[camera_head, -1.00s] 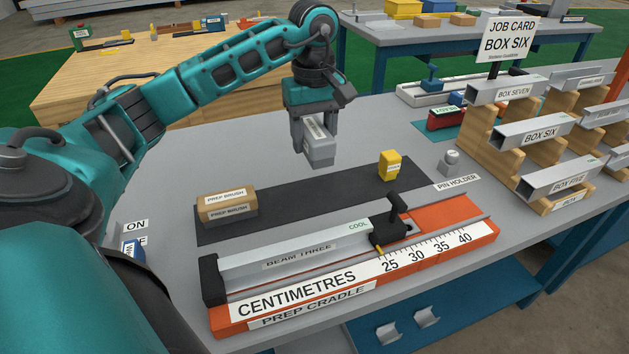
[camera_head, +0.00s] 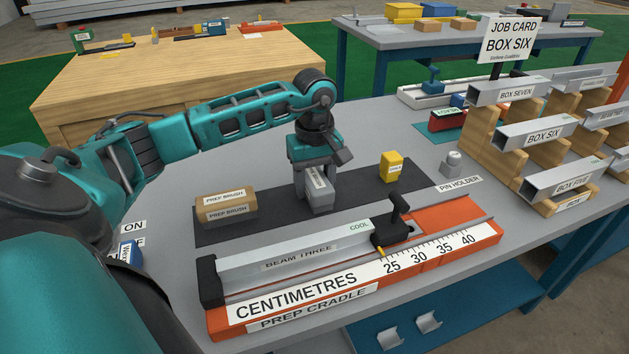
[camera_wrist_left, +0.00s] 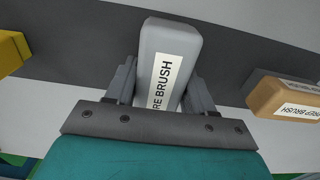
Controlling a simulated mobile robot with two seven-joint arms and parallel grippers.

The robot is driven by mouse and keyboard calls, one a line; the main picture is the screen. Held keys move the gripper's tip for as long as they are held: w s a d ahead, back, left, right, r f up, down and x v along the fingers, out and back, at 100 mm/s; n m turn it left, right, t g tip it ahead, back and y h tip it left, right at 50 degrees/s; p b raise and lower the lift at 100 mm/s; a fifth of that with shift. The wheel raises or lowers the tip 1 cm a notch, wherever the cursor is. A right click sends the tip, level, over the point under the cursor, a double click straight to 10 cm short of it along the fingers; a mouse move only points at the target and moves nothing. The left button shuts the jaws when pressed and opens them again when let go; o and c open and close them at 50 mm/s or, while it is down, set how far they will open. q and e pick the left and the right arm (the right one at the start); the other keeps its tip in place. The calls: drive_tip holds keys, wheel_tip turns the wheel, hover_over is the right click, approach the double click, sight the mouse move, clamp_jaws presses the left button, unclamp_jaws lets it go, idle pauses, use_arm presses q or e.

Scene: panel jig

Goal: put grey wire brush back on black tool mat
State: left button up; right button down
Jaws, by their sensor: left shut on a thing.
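The grey wire brush (camera_head: 319,196) is a grey block with a white label. My left gripper (camera_head: 316,178) is shut on it and holds it upright at the middle of the black tool mat (camera_head: 275,213). I cannot tell whether its underside touches the mat. In the left wrist view the brush (camera_wrist_left: 170,50) sits between the two fingers of the gripper (camera_wrist_left: 160,88), with its label partly readable. The mat (camera_wrist_left: 90,40) shows behind it. My right gripper is not in view.
A tan prep brush (camera_head: 226,206) lies on the mat's left part and a yellow block (camera_head: 391,167) on its right part. The orange prep cradle (camera_head: 460,240) with a grey beam (camera_head: 295,255) runs along the front. A pin holder (camera_head: 451,163) stands to the right.

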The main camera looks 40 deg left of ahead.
sight(315, 176)
use_arm(q)
drive_tip(key=shift+f, duration=0.15)
drive_tip(key=o, duration=1.1)
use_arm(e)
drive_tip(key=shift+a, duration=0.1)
use_arm(q)
drive_tip(key=shift+r, duration=0.45)
wheel_tip(315, 176, up, 11)
drive_tip(key=shift+f+p, duration=0.15)
drive_tip(key=shift+p, duration=0.65)
drive_tip(key=shift+r, duration=0.4)
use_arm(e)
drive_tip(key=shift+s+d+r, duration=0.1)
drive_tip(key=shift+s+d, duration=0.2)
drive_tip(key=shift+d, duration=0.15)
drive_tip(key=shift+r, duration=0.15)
